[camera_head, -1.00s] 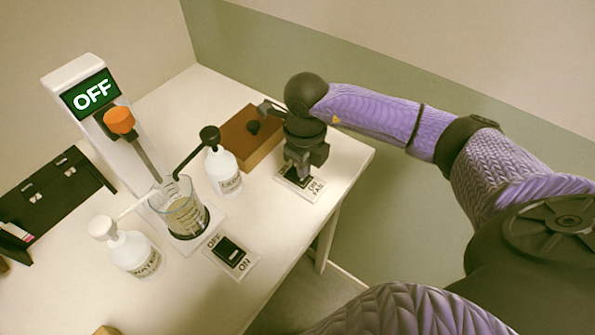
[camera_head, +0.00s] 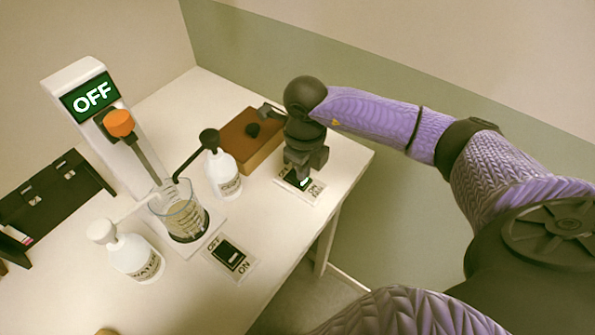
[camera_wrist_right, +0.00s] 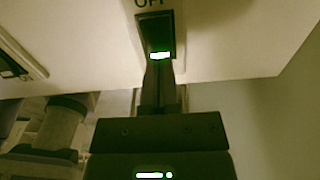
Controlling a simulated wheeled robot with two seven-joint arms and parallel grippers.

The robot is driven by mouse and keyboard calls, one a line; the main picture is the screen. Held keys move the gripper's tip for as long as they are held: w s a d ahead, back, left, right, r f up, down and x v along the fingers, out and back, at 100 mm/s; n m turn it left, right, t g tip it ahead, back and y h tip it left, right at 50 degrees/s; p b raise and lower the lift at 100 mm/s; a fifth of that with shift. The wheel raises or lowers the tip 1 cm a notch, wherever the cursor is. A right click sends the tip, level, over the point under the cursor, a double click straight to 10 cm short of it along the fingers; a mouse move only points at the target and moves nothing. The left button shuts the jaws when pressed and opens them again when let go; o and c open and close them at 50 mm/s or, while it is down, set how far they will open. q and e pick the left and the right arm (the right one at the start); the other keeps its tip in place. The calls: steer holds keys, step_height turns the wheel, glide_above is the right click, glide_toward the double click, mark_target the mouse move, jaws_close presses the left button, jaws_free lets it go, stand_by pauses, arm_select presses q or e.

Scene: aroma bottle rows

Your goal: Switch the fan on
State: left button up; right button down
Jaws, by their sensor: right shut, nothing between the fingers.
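A switch plate (camera_head: 314,194) with OFF and ON lettering lies near the table's right edge. Its black rocker (camera_wrist_right: 158,32) shows in the right wrist view, with a bright green-white light at its lower end. My right gripper (camera_head: 303,178) is shut and empty, pointing down over this switch and partly hiding it. In the right wrist view the closed fingertips (camera_wrist_right: 159,66) are at the rocker's lit end; I cannot tell whether they press it. No fan is clearly recognisable. My left gripper is not in view.
A second OFF/ON switch (camera_head: 230,256) lies before a glass beaker (camera_head: 182,217). A white stand (camera_head: 75,72) with an OFF display rises behind it. White bottles (camera_head: 222,172) (camera_head: 136,257) flank the beaker. A brown box (camera_head: 249,150) is behind the gripper; a black rack (camera_head: 50,205) is left.

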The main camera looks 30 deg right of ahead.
step_height(320, 180, up, 6)
steer(key=p, duration=0.4)
steer(key=shift+r, duration=0.1)
